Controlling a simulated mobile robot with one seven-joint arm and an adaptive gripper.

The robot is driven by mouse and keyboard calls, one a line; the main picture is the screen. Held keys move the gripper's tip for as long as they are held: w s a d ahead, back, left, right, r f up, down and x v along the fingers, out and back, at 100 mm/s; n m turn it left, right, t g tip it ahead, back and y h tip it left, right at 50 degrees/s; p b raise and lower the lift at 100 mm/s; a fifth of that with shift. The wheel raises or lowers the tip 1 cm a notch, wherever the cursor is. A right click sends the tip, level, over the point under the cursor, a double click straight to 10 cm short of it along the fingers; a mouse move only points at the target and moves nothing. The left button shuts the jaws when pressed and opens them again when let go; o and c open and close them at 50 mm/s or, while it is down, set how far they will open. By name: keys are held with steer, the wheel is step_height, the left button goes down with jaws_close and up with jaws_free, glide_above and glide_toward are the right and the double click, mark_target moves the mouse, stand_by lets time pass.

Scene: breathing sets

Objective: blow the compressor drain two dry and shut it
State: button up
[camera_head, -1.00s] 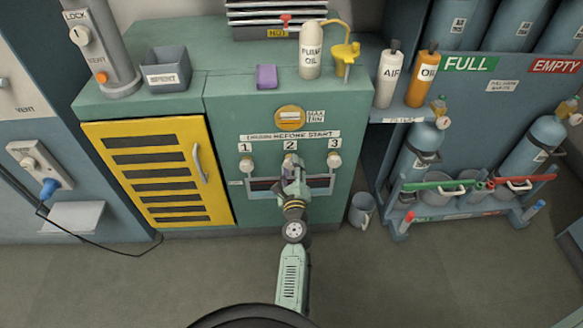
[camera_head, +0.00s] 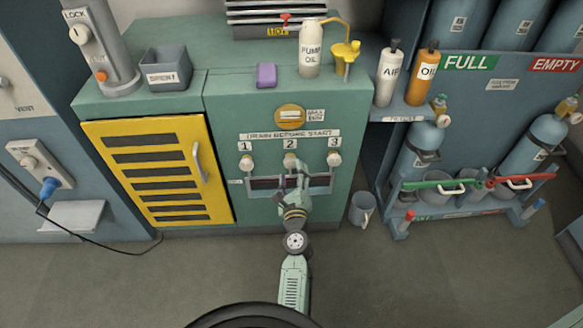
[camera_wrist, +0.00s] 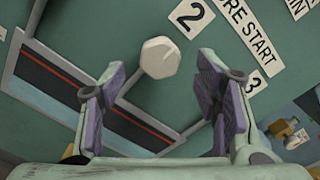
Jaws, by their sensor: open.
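The compressor (camera_head: 220,120) is a green cabinet with three pale drain knobs in a row under the labels 1, 2 and 3. Drain two's knob (camera_head: 290,159) sits below the label 2, and in the wrist view it shows as a pale faceted knob (camera_wrist: 159,57). My gripper (camera_head: 295,178) is just below that knob. In the wrist view my gripper (camera_wrist: 160,100) is open, with nothing between its purple pads, and the knob lies beyond the fingertips, apart from them. Drain one's knob (camera_head: 246,162) and drain three's knob (camera_head: 334,159) stand to either side.
A recessed tray (camera_head: 262,184) with a dark red-lined strip runs below the knobs. A yellow louvred door (camera_head: 150,190) is at left. The floor in front is clear.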

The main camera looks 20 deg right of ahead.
steer(key=v, duration=0.4)
stand_by(0.6)
